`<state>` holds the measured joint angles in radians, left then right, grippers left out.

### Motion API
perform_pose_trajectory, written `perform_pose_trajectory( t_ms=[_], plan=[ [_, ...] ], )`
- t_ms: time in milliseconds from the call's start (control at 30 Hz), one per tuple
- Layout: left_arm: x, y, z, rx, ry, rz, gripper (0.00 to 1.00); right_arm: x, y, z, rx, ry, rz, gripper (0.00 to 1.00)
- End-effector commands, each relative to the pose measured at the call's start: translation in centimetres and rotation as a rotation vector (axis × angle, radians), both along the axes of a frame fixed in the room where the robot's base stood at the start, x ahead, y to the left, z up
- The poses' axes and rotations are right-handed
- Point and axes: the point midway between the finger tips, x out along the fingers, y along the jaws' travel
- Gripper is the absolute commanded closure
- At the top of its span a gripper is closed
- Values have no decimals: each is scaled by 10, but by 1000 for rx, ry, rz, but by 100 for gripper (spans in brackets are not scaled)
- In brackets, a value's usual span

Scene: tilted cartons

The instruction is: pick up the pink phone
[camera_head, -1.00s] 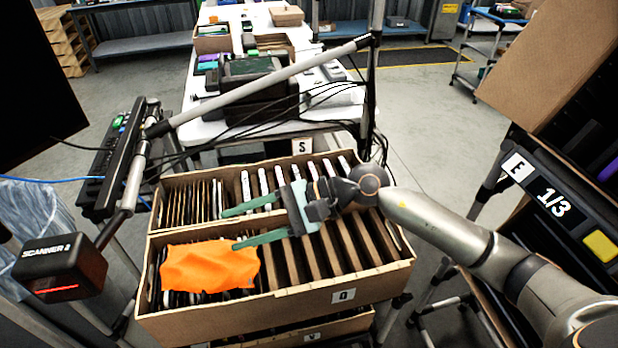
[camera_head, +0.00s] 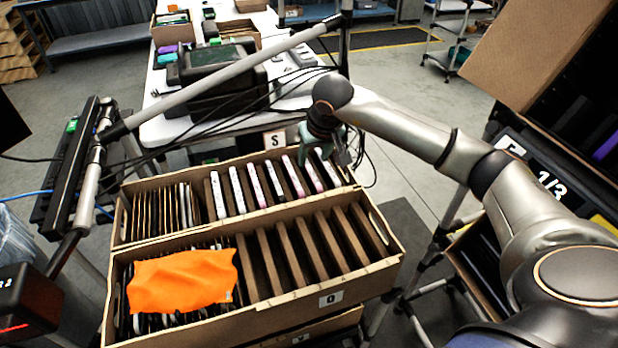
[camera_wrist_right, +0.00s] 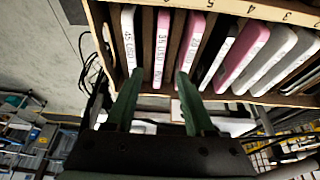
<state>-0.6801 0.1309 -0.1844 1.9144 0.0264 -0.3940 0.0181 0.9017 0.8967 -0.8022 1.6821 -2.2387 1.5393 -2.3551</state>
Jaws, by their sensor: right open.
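Several phones stand on edge in the slots of the rear carton (camera_head: 130,225); a few of them are pink. One pink phone (camera_head: 257,187) shows in the head view, with another pink one to its right. In the right wrist view a narrow pink phone (camera_wrist_right: 162,48) and a wider pink phone (camera_wrist_right: 191,45) stand side by side among white ones. My right gripper (camera_head: 325,160) is over the back right part of that carton. Its two green fingers, also in the right wrist view (camera_wrist_right: 158,76), are apart and empty, pointing at the narrow pink phone. My left gripper is out of view.
The front carton (camera_head: 300,305) has an orange cloth (camera_head: 183,280) over its left slots and bare dividers at right. A grey pole (camera_head: 215,85) crosses above the table (camera_head: 165,130) behind. A black scanner (camera_head: 30,300) stands at left.

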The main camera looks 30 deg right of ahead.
Motion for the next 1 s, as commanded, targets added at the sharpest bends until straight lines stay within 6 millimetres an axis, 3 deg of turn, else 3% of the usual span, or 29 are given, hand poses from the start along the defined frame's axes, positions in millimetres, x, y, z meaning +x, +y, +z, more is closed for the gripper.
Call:
perform_pose_trajectory(
  t_ms=[267, 500, 800, 1000],
  plan=[
    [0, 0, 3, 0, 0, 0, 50, 9, -2, -23, 4, 3, -1, 46],
    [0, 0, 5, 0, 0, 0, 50, 22, -6, -55, 5, 2, 0, 46],
    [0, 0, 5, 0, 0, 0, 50, 24, -7, -60, 2, -2, 1, 46],
    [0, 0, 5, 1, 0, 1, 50, 24, -7, -60, 2, -2, 1, 68]
  ],
)
